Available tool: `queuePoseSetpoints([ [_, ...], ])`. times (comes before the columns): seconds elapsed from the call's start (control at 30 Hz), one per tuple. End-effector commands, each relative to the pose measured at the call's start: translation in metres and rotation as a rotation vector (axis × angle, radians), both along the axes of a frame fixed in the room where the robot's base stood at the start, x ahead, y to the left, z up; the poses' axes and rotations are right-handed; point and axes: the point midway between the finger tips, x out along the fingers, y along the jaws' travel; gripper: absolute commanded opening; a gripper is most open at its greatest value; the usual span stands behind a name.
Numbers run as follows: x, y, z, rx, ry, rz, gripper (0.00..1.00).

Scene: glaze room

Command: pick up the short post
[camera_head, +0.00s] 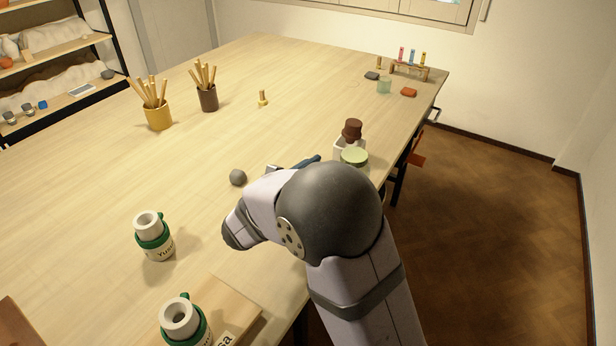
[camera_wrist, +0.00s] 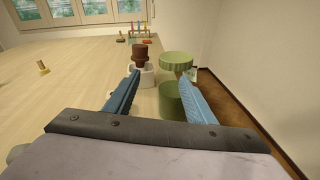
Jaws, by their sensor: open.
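A small wooden post on a yellow foot (camera_head: 263,98) stands upright on the far middle of the table; it also shows at the left of the wrist view (camera_wrist: 43,68). A second small post (camera_head: 379,63) stands near the rack at the far right. I cannot tell which one is the short post. My gripper (camera_wrist: 160,76) is open, with nothing between its blue fingers. It is low over the table's right side, nearer than both posts and mostly hidden by my arm in the head view.
Just beyond my gripper stand a white pot with a brown stopper (camera_head: 352,130) and a green-topped jar (camera_head: 355,157), close to the table's right edge. A grey ball (camera_head: 238,177) lies to the left. Two stick cups (camera_head: 158,117) (camera_head: 208,98) stand farther left. The table's middle is clear.

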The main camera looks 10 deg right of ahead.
Motion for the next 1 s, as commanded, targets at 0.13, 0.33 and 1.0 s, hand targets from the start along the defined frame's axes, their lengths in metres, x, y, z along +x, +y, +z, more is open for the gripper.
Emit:
queuePoseSetpoints([
  [0.13, 0.048, 0.031, -0.01, -0.127, 0.003, 0.145, 0.5],
  [0.33, 0.075, 0.051, -0.008, -0.21, 0.006, 0.232, 0.5],
  [1.0, 0.077, 0.052, -0.078, -0.217, 0.01, 0.239, 0.5],
])
